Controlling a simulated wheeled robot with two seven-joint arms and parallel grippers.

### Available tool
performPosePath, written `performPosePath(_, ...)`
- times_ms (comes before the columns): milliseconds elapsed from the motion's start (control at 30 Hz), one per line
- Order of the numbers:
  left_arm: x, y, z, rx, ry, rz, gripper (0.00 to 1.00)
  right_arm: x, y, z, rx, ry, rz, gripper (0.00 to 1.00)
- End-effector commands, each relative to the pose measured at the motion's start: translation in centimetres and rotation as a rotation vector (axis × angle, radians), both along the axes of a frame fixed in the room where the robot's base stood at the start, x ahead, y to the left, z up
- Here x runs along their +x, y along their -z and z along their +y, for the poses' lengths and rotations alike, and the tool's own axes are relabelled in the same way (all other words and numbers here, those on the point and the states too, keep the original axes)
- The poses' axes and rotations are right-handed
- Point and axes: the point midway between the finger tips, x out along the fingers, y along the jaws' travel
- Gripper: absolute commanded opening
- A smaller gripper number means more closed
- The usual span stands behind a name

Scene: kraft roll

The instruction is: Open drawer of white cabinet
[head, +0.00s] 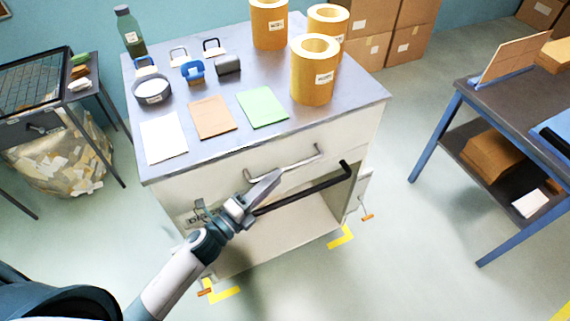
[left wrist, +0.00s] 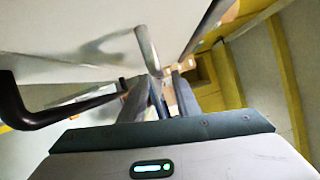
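The white cabinet (head: 171,189) stands in the middle of the head view with a grey top. Its upper drawer front (head: 293,150) looks closed and carries a silver bar handle (head: 290,163), also seen in the left wrist view (left wrist: 147,48). Below is a black bar handle (head: 318,184) above an open, empty-looking compartment. My left gripper (head: 272,180) is at the left part of the silver handle. In the left wrist view its fingers (left wrist: 160,95) have a gap between them, with the silver handle close to the tips; whether they touch it is unclear. My right gripper is not in view.
Paper rolls (head: 313,75), a bottle (head: 130,31), a tape roll (head: 152,90) and sheets (head: 212,117) lie on the cabinet top. A blue-legged table (head: 432,138) stands right, a wire-topped table (head: 38,82) left. Floor between the cabinet and right table is clear.

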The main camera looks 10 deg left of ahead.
Motion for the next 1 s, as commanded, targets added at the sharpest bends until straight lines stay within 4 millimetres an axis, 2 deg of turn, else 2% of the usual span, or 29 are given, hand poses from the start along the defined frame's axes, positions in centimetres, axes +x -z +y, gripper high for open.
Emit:
performPosePath(100,1.9,-0.5,-1.0,-0.001,-0.002,-0.002,0.29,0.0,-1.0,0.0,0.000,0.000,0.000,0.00)
performPosePath(300,3.9,-0.5,-2.2,-0.001,-0.001,-0.001,0.29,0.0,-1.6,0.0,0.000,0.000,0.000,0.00)
performPosePath(500,4.6,-0.4,-2.6,0.001,0.000,0.000,0.29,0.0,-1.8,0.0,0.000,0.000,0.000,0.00)
performPosePath(767,4.7,-0.4,-2.7,0.001,0.000,0.000,0.29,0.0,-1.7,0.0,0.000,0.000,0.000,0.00)
performPosePath(867,4.7,-0.4,-2.7,0.001,0.000,0.000,0.10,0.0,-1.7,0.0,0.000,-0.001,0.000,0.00)
performPosePath(900,4.7,-0.4,-2.7,0.001,0.000,0.000,0.01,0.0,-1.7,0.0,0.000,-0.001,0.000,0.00)
performPosePath(1000,4.7,-0.4,-2.6,0.001,0.000,0.000,0.00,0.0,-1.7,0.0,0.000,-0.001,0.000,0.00)
